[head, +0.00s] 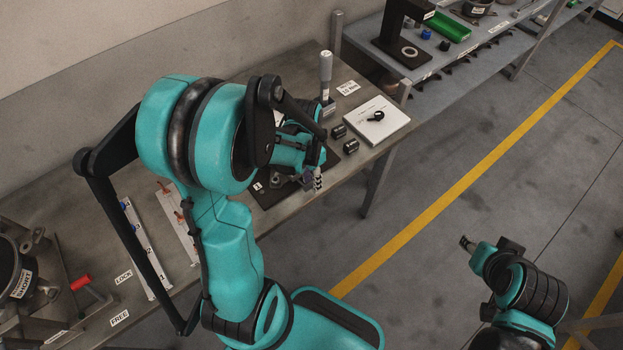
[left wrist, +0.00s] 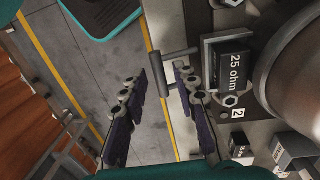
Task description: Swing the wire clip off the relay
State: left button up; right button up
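My left gripper (head: 317,178) is over the dark plate on the bench in the head view, partly hidden by my arm. In the left wrist view the left gripper (left wrist: 160,82) is open, its two fingers apart. A grey T-shaped bar (left wrist: 157,74) shows between and just beyond the fingertips. I cannot tell whether a finger touches it. Right of it is a black block marked "25 ohm" (left wrist: 228,73), in a metal frame. It may be the relay; I cannot surely make out the wire clip. My right gripper (head: 467,243) is at lower right, away from the bench.
A white box (head: 375,122) with a black ring on it, small black blocks (head: 350,146) and an upright grey tool (head: 326,75) stand near the bench's far end. A large round body (left wrist: 292,70) crowds the wrist view's right side. Open floor lies beyond the bench edge.

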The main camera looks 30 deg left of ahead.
pick_arm(q)
grip_shut()
jog(key=shift+s+d+f+t+y+b, duration=0.15)
jog(key=shift+d+f+t+y+b, duration=0.3)
jog(key=shift+y, duration=0.45)
jog(key=shift+a, duration=0.15)
jog(key=shift+r, duration=0.1)
jog(key=shift+o, duration=1.5)
grip_release()
notch_tip(320, 180, up, 12)
jog(key=shift+d, duration=0.3)
jog(key=shift+s, duration=0.1)
